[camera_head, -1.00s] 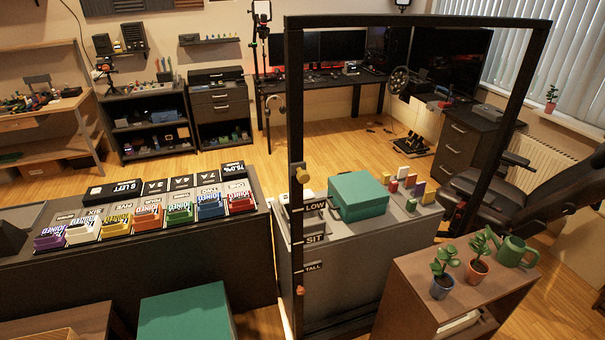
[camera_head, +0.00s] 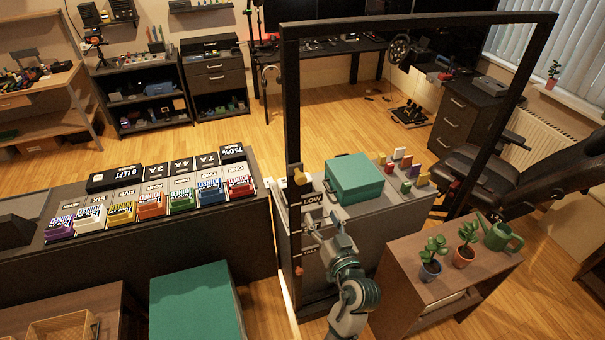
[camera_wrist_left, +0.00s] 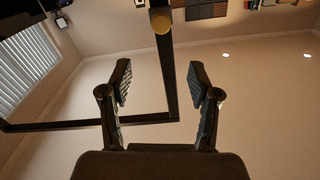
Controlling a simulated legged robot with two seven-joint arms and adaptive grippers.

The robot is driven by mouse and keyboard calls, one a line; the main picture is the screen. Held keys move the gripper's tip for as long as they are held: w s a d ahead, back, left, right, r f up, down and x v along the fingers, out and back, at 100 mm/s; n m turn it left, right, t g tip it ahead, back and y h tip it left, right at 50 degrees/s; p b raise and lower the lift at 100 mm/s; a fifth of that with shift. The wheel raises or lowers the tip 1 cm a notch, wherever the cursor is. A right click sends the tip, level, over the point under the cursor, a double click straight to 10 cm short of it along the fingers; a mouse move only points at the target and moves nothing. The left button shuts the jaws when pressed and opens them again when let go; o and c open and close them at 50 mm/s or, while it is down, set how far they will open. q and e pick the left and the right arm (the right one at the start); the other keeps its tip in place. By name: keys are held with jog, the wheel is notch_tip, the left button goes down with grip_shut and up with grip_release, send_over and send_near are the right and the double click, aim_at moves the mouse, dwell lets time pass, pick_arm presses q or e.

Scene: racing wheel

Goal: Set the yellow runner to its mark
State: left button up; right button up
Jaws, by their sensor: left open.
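The yellow runner (camera_head: 299,177) is a round yellow knob on the left post of a tall black frame (camera_head: 289,100). It sits a little above the LOW label (camera_head: 311,199). Labels reading SIT and TALL are lower down the post, now partly covered by my left arm. My left gripper (camera_head: 332,222) is below and right of the runner, apart from it, with nothing held. In the left wrist view the open fingers (camera_wrist_left: 161,85) point up, and the yellow runner (camera_wrist_left: 162,22) shows ahead of them near the top. My right gripper is out of view.
A teal box (camera_head: 354,179) and several small coloured blocks stand on the grey cabinet behind the frame. A brown shelf (camera_head: 402,255) with plants and a green watering can (camera_head: 502,234) is at right.

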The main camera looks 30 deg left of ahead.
aim_at(302, 181)
pick_arm(q)
jog(key=p+x, duration=0.4)
jog(key=x, duration=1.1)
jog(key=shift+w+a, duration=0.2)
jog(key=shift+a, duration=0.1)
jog(key=shift+w+a+f+p, duration=0.1)
jog(key=shift+w+a+p, duration=0.2)
jog(key=shift+w, duration=0.05)
jog(key=shift+d, duration=0.1)
jog(key=shift+s, duration=0.1)
grip_shut()
